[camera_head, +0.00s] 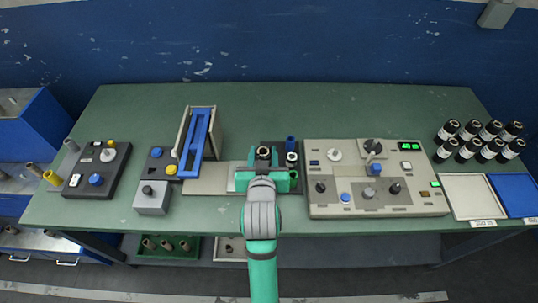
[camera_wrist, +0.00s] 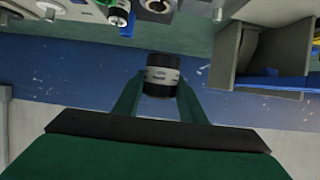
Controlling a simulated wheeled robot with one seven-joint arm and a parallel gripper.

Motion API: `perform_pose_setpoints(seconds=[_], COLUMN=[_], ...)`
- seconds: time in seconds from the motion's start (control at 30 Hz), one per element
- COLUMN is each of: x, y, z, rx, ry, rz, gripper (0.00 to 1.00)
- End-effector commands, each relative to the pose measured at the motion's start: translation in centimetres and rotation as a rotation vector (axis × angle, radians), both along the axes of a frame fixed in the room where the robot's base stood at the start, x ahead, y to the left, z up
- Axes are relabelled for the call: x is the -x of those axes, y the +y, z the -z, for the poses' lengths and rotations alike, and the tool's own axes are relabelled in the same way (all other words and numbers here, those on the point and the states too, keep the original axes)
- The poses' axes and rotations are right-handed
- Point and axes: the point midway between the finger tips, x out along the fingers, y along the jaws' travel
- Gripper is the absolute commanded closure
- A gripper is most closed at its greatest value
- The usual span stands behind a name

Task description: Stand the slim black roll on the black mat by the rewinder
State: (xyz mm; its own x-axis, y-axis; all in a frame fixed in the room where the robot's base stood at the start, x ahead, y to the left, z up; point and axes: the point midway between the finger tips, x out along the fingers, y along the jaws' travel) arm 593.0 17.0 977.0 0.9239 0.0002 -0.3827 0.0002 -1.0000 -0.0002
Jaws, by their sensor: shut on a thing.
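My gripper (camera_head: 264,170) is over the middle of the table, its green fingers shut on a black roll (camera_head: 263,152). In the wrist view the black roll (camera_wrist: 162,76), with a grey-white label band, sits between the two fingertips (camera_wrist: 161,95). A black mat (camera_head: 278,145) lies under and behind the gripper, left of the large beige machine panel (camera_head: 405,209). My gripper hides part of the mat, and the gap below the held roll cannot be told.
A frame with a blue bar (camera_head: 195,142) stands to the left, beside a beige plate (camera_head: 205,180). Several black rolls (camera_head: 489,130) stand at the right, behind a white tray (camera_head: 470,195) and a blue tray (camera_head: 515,194). The table's back strip is clear.

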Motion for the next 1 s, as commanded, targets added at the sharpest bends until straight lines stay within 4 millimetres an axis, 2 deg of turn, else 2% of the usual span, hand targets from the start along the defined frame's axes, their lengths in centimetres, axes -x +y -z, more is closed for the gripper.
perform_pose_setpoints(seconds=[0.3,0.5,0.7,0.87,1.0], x=[-6.8,-9.6,-11.2,-11.7,-11.9], y=[-1.2,-1.5,-1.6,-1.7,-1.8], z=[3.0,6.3,8.2,8.9,10.5], rx=[0.0,0.0,0.001,0.001,0.001], ry=[0.001,0.002,0.0,0.0,0.002], rz=[0.003,0.002,0.0,0.0,0.0], gripper=[0.86,0.86,0.86,0.86,0.86])
